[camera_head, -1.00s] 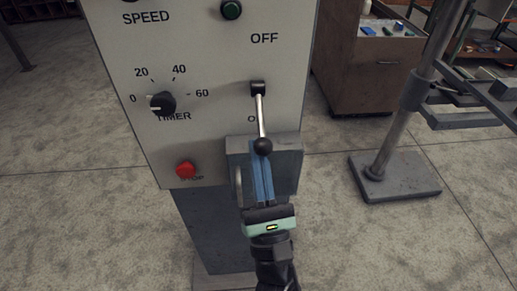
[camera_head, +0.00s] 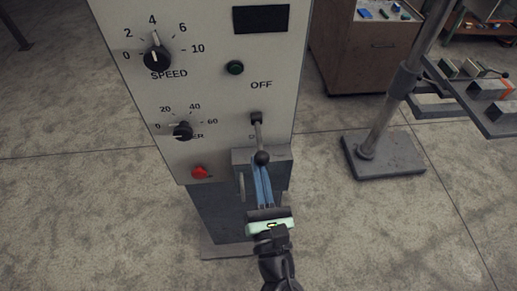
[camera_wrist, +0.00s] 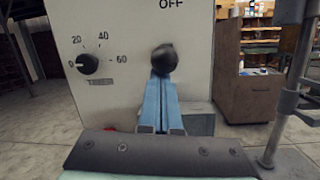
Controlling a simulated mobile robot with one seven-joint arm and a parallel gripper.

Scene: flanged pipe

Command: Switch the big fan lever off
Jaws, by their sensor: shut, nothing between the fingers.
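The lever (camera_head: 258,135) is on the pale front panel. Its rod hangs down from a black pivot and ends in a black ball knob (camera_head: 262,157). The OFF label (camera_head: 261,85) is above the pivot; the label below is mostly hidden behind the rod. My gripper (camera_head: 260,168) points up at the panel with its blue fingers shut, tips just below the knob. In the wrist view the knob (camera_wrist: 165,58) sits right at the tips of my gripper (camera_wrist: 161,82) and hides the rod. I cannot tell whether they touch.
A red stop button (camera_head: 200,172), a timer knob (camera_head: 183,131), a speed knob (camera_head: 157,57) and a green button (camera_head: 235,68) share the panel. A grey box (camera_head: 280,160) juts out behind my fingers. A metal post (camera_head: 385,120) stands to the right on open floor.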

